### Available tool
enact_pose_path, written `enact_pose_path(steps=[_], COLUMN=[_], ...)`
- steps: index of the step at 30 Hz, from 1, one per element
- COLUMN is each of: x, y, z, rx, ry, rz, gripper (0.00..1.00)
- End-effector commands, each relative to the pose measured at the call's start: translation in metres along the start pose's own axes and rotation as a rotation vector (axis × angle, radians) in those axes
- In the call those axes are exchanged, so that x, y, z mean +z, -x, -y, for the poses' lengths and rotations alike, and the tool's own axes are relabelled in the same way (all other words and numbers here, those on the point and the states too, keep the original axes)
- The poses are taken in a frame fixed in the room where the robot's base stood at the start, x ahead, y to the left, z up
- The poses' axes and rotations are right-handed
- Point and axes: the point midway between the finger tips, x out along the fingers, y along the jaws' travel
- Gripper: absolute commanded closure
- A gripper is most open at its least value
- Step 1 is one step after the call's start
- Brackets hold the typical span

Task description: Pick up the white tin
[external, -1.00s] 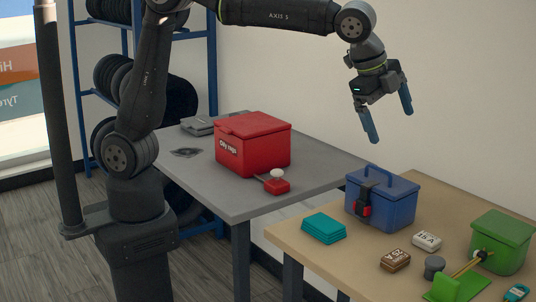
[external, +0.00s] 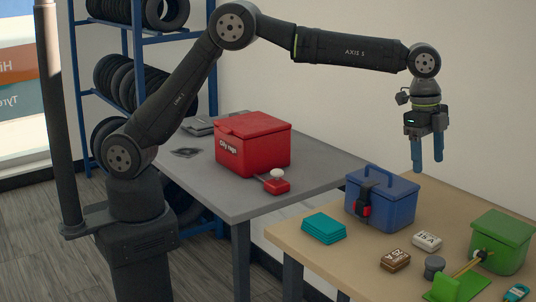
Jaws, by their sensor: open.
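The white tin (external: 426,240) is a small box with dark lettering on its top. It lies on the tan table (external: 300,240), behind a similar brown tin (external: 395,260) and to the right of the blue box. My gripper (external: 428,168) is open and empty, with its two blue fingers pointing down. It hangs well above the table, and in the picture it is above the white tin. The tin is in full view.
A blue lidded box (external: 392,208), a teal stack (external: 323,229), a grey round knob-like piece (external: 434,266) and a green box (external: 502,240) stand around the tin. A red box (external: 252,148) sits on the grey table (external: 315,180).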

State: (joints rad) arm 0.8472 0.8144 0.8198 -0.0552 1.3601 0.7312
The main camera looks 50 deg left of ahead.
Motion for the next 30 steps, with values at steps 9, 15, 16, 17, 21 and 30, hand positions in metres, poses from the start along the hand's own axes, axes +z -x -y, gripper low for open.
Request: enact_pose_path(steps=[9, 15, 16, 17, 21, 30], x=[0.000, 0.000, 0.001, 0.001, 0.001, 0.001], y=[-0.035, -0.077, -0.084, -0.091, -0.119, -0.145], z=[0.016, 0.013, 0.012, 0.012, 0.010, 0.009], rx=[0.060, 0.060, 0.061, 0.060, 0.060, 0.057], ry=[0.004, 0.004, 0.005, 0.005, 0.005, 0.005], rz=[-0.002, -0.001, 0.000, 0.000, -0.001, -0.003], gripper=[0.36, 0.36, 0.36, 0.36, 0.36, 0.36])
